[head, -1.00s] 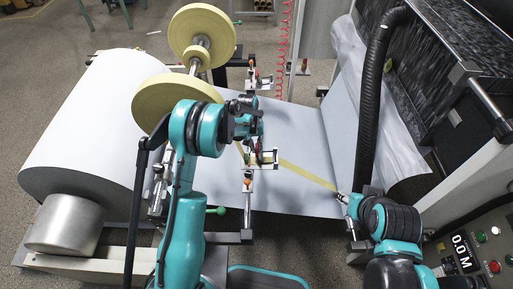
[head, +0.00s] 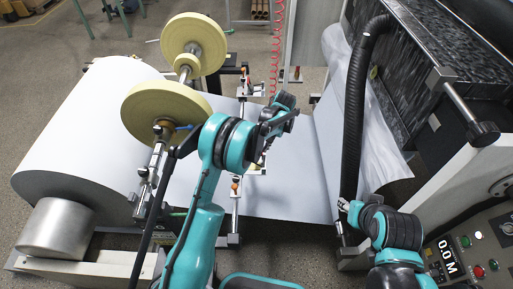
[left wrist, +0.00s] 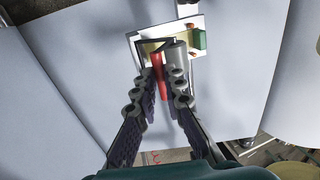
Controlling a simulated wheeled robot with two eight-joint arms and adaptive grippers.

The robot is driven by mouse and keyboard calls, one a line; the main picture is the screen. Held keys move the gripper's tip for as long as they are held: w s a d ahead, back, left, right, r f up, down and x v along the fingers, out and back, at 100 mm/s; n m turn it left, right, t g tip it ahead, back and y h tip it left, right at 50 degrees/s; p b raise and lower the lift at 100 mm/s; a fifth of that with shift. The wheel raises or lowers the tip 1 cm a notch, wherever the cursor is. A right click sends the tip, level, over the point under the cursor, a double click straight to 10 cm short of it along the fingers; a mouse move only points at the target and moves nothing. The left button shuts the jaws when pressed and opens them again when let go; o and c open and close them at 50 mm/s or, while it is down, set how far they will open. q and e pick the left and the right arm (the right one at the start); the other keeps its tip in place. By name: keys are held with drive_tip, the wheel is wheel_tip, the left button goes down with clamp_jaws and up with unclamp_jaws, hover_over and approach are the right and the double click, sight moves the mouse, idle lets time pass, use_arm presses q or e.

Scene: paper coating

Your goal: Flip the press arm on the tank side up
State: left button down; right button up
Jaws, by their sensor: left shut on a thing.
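In the left wrist view my left gripper (left wrist: 163,80) has its two fingers on either side of a slim red handle (left wrist: 157,65), shut on it. The handle belongs to a small press arm with a grey cylinder (left wrist: 178,54) over a pale plate (left wrist: 196,26) with a green block. In the head view my left arm's wrist covers most of this clamp, and the fingers are hidden. The right gripper (head: 344,206) is at lower right near the paper's edge; its fingers are too small to tell.
Two yellow tape rolls (head: 193,45) stand on a spindle left of my left arm. A big white paper roll (head: 85,130) lies at left, and its sheet (head: 285,185) runs right. A black hose (head: 355,110) and the machine panel (head: 455,255) bound the right side.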

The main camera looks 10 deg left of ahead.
use_arm(q)
drive_tip(key=d+f+y+b, duration=0.1)
drive_tip(key=d+f, duration=0.1)
drive_tip(key=d, duration=0.4)
drive_tip(key=shift+w+f, duration=0.25)
drive_tip(key=shift+w, duration=0.15)
drive_tip(key=c, duration=1.8)
unclamp_jaws()
drive_tip(key=shift+d, duration=0.1)
drive_tip(key=shift+c, duration=0.2)
drive_tip(key=shift+o, duration=1.3)
drive_tip(key=shift+w+d+f, duration=0.15)
drive_tip(key=shift+w+d, duration=0.05)
